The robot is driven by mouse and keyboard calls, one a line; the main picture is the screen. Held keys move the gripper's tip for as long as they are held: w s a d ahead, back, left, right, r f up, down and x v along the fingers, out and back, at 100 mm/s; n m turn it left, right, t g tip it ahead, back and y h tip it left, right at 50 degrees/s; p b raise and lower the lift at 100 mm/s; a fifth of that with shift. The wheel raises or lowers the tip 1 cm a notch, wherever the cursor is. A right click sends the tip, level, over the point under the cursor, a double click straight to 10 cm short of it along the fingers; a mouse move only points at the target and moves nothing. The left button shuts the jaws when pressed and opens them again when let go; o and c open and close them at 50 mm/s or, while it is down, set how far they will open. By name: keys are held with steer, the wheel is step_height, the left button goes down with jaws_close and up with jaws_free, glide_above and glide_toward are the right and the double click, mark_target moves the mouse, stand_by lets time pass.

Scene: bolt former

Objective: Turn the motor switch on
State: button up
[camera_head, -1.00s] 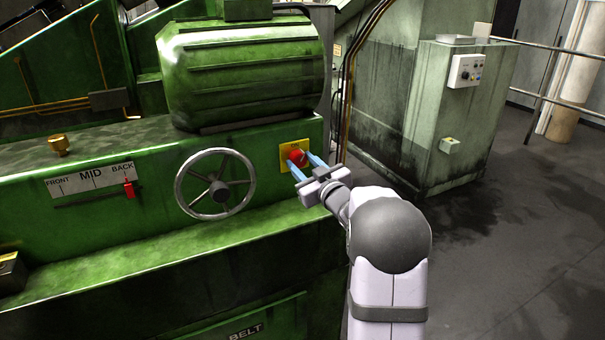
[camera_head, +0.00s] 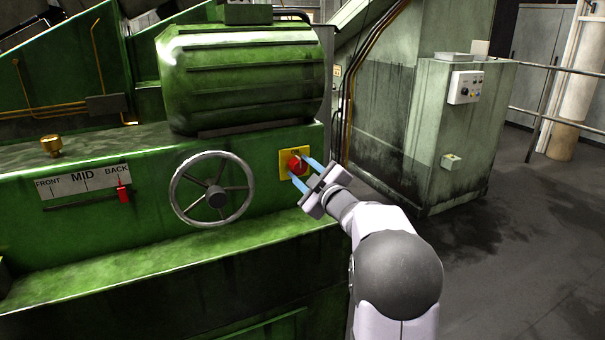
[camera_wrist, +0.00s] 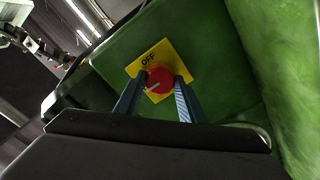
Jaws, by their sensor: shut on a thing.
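The motor switch is a red round knob (camera_head: 296,164) on a yellow plate (camera_head: 305,152), on the green machine's front face. In the wrist view the red knob (camera_wrist: 158,80) shows a pale pointer mark, and the yellow plate (camera_wrist: 150,59) reads "OFF" near its top. My gripper (camera_head: 303,173) is at the knob, with one blue finger on each side of it. In the wrist view my gripper (camera_wrist: 162,92) is shut on the knob and looks rolled relative to the plate. Any other label on the plate is hidden.
A spoked handwheel (camera_head: 212,188) stands just left of the switch. A slider with a red handle (camera_head: 123,192) is near "BACK" on its scale. A green motor housing (camera_head: 245,75) is above. A grey-green cabinet (camera_head: 462,140) stands to the right, with open floor beside it.

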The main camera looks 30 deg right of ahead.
stand_by(0.3)
steer(key=o, duration=1)
steer(key=shift+o, duration=0.2)
steer(key=shift+s, duration=0.1)
steer(key=s, duration=0.7)
steer(key=shift+b, duration=0.3)
steer(key=shift+s, duration=0.1)
